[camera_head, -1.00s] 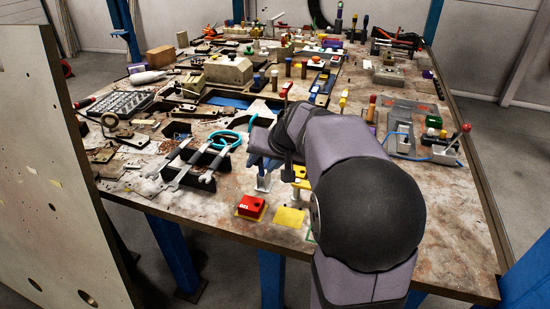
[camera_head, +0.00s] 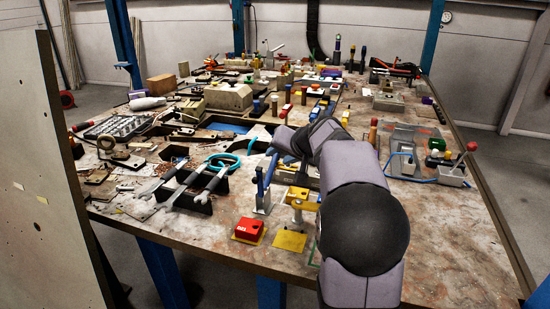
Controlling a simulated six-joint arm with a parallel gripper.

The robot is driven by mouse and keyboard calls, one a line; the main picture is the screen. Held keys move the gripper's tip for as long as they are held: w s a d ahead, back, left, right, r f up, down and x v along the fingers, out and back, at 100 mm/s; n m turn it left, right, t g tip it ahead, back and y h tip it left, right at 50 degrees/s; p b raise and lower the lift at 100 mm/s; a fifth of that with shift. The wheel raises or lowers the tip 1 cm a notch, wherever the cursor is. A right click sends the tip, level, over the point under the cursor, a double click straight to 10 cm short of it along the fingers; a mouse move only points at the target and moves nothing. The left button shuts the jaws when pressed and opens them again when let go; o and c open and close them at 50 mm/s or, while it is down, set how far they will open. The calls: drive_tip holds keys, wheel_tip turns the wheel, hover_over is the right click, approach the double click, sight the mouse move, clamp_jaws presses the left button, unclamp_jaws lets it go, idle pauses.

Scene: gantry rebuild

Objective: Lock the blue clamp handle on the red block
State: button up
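A small red block (camera_head: 249,229) with white marking sits on a yellow patch near the table's front edge. Just behind it and to the right, an upright blue clamp handle (camera_head: 262,178) rises from a pale grey base. The handle stands apart from the top of the red block, as far as I can see. My gripper (camera_head: 287,150) is at the end of my arm, behind and to the right of the blue handle. Its fingers are small, dark and partly hidden by my wrist, so contact and opening are unclear.
A yellow block (camera_head: 298,195) on a pale stand is right of the blue handle, and a flat yellow patch (camera_head: 289,241) lies before it. Wrenches (camera_head: 205,185) and teal-handled pliers (camera_head: 222,162) lie left. A pale panel (camera_head: 50,180) stands at far left. The front right tabletop is clear.

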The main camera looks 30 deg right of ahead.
sight(275, 157)
drive_tip(key=shift+x, duration=2.2)
clamp_jaws()
